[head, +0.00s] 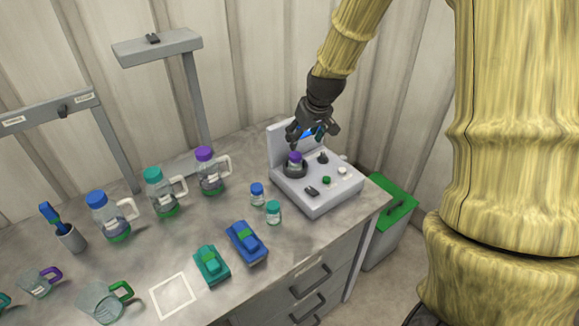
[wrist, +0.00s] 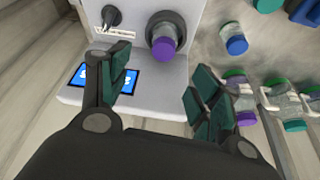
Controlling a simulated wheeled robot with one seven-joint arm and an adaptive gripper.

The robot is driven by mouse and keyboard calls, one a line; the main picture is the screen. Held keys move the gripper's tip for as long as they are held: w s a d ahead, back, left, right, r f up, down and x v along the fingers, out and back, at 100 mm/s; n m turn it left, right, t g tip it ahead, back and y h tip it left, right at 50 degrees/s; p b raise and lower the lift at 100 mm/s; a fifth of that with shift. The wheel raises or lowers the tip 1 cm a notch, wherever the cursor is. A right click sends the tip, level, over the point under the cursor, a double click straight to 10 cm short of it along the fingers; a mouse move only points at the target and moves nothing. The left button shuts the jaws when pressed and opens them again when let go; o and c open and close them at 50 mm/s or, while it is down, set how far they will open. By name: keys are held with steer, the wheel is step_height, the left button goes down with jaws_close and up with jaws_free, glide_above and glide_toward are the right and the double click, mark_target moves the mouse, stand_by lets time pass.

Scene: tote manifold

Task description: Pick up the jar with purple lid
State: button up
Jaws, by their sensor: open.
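The jar with the purple lid (head: 295,158) sits in a dark round holder (head: 297,170) on the grey device at the back right of the bench. In the wrist view its purple lid (wrist: 163,48) shows beyond my fingers, toward the top. My gripper (head: 318,133) is above the device, just above and right of the jar. In the wrist view my gripper (wrist: 160,95) has its two green-padded fingers wide apart with nothing between them. The jar is apart from the fingers. A taller jug also has a purple lid (head: 204,153).
The grey device (head: 322,200) has a back panel with a screen (wrist: 110,78), knobs and buttons close to the jar. Small blue-lidded (head: 257,193) and teal-lidded (head: 273,211) jars stand left of it. Lidded jugs (head: 160,195) stand farther left. A green-lidded bin (head: 390,205) is at right.

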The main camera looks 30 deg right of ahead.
mark_target(296, 154)
steer(key=p+x, duration=0.1)
steer(key=x, duration=0.4)
steer(key=shift+w+a, duration=0.1)
steer(key=shift+a, duration=0.1)
steer(key=shift+p+x, duration=1.5)
steer(key=shift+x, duration=1.65)
steer(key=shift+a, duration=0.1)
steer(key=c, duration=1.1)
steer(key=shift+o, duration=0.2)
steer(key=shift+r, duration=0.1)
